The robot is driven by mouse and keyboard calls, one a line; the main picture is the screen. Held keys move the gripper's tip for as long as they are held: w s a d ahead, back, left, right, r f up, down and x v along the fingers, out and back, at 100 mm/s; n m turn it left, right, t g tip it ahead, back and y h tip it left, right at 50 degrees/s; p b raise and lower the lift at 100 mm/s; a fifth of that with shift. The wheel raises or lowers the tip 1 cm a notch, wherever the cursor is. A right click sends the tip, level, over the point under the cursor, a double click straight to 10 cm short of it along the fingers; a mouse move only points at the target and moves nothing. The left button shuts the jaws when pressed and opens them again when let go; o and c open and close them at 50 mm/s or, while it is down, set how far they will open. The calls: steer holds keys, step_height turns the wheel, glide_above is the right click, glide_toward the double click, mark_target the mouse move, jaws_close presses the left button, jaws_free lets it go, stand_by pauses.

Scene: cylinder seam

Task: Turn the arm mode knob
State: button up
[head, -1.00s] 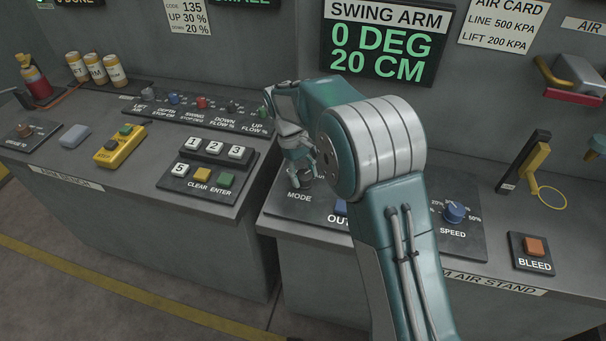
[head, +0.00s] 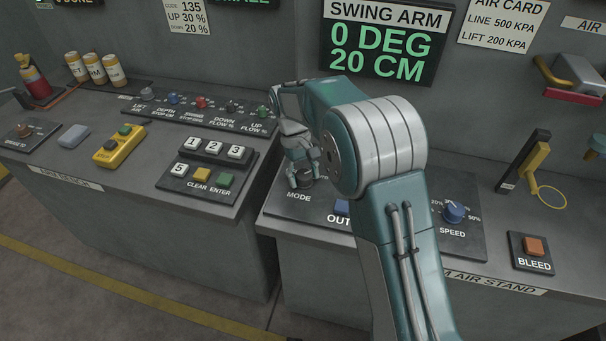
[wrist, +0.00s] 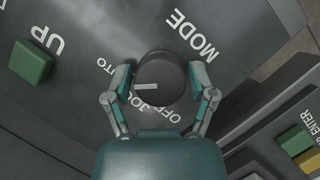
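The setting labels around the knob are partly covered, with OFF, JOG and the end of another word showing.
A green UP button (wrist: 31,62) is beside the knob in the wrist view. The blue speed knob (head: 454,211) and orange BLEED button (head: 535,246) are to the right. A keypad (head: 208,165) is to the left. The swing arm display (head: 382,50) reads 0 DEG, 20 CM.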

steer(key=shift+w+r, duration=0.1)
steer(key=shift+r, duration=0.05)
steer(key=v, duration=1.2)
stand_by(0.4)
